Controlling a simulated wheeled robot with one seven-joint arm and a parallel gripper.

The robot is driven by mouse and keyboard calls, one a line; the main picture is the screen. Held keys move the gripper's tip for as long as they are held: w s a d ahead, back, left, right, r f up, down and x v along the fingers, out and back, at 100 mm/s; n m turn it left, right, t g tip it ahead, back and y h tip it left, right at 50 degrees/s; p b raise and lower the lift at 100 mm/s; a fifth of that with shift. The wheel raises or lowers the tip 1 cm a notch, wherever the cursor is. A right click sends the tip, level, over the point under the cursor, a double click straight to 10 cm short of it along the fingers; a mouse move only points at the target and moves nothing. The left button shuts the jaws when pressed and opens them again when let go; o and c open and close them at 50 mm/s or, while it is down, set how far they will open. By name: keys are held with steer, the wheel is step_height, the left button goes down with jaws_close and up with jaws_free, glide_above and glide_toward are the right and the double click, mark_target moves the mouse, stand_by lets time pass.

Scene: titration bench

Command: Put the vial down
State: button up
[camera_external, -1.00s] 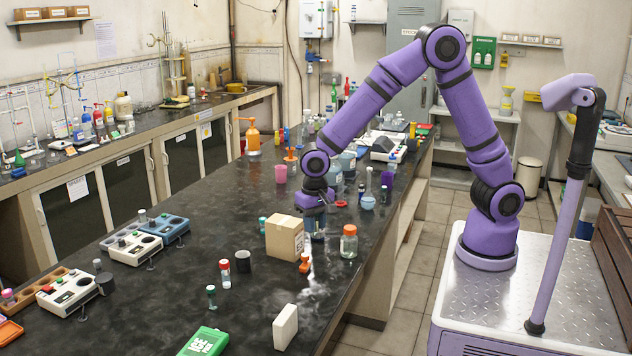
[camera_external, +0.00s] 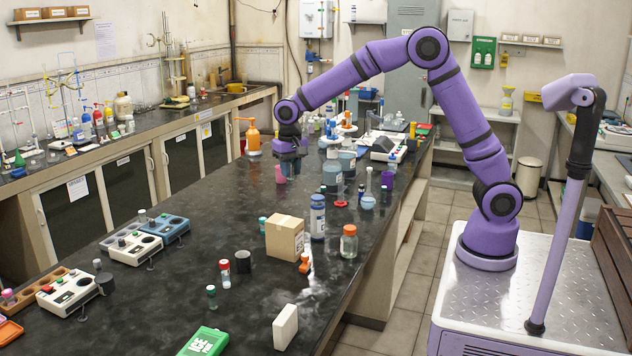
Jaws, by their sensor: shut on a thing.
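My gripper (camera_external: 292,158) is over the black bench (camera_external: 180,290), in its farther half, just above and right of a magenta cup (camera_external: 280,175). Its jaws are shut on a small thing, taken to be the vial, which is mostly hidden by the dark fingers. I cannot tell whether it touches the bench.
A blue-and-white bottle (camera_external: 317,217), a cardboard box (camera_external: 285,237) and an orange-lidded jar (camera_external: 349,243) stand nearer. Cups and bottles crowd the right of my gripper. An orange pump bottle (camera_external: 253,138) stands behind left. The bench's middle left is clear.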

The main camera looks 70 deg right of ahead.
steer(key=w+d, duration=0.3)
steer(key=d, duration=1)
steer(key=w+d+m, duration=0.1)
steer(key=w+d, duration=0.2)
steer(key=d, duration=0.9)
steer(key=w+d, duration=0.3)
steer(key=d, duration=1)
steer(key=m, duration=0.1)
glide_above(377, 184)
step_height(377, 184, down, 19)
steer(key=f, duration=1)
steer(key=shift+w+d, duration=0.15)
steer(key=shift+d, duration=0.1)
steer(key=shift+f, duration=0.1)
